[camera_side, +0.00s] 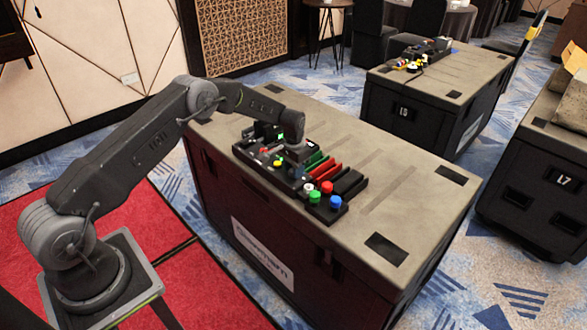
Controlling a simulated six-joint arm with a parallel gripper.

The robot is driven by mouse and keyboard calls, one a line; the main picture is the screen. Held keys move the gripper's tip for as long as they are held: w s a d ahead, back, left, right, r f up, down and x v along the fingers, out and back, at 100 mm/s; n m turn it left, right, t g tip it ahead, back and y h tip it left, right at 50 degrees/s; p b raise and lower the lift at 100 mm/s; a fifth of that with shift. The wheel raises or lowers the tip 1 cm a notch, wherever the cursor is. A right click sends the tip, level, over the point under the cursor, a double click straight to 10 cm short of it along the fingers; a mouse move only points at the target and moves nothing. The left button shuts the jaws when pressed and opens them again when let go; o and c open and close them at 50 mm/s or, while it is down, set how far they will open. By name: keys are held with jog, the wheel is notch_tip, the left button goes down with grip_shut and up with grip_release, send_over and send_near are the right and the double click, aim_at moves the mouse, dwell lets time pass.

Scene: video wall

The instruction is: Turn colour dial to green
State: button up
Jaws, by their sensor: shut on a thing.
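The black control console (284,177) lies on top of a large dark case. A small lit green indicator (280,136) shows at the console's back left, close to my wrist.
Right of the gripper are green (314,197), blue (336,201) and red (327,187) knobs, with red bars (322,170) behind. The case top (410,205) is clear to the right. A second case (440,85) with equipment stands behind.

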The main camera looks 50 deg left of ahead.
jog(key=shift+m, duration=1.1)
jog(key=o, duration=0.9)
notch_tip(320, 180, up, 14)
jog(key=shift+f, duration=0.1)
